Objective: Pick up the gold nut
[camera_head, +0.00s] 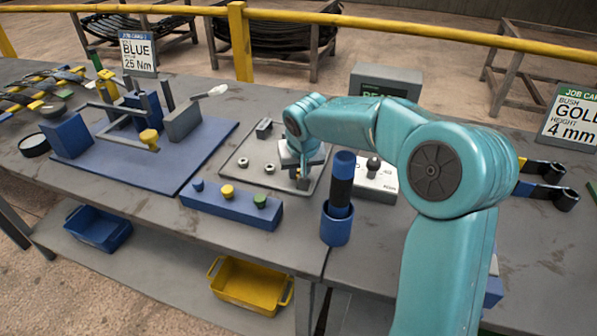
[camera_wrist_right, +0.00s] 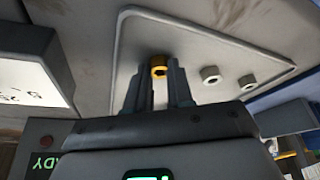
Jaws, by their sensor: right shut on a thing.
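The gold nut (camera_wrist_right: 159,68) is between the fingertips of my right gripper (camera_wrist_right: 158,76) in the right wrist view. The fingers are shut on it, one on each side. In the head view my right gripper (camera_head: 300,180) points down over the right part of a grey tray (camera_head: 235,180), and the nut is mostly hidden there. The nut is at or just above the tray; I cannot tell whether it touches. My left gripper is not in view.
Two silver nuts (camera_head: 243,163) (camera_head: 270,169) lie on the tray left of the gripper. A blue block with coloured knobs (camera_head: 230,205) stands in front. A blue cup holding a dark cylinder (camera_head: 338,215) and a white box (camera_head: 376,178) stand close on the right.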

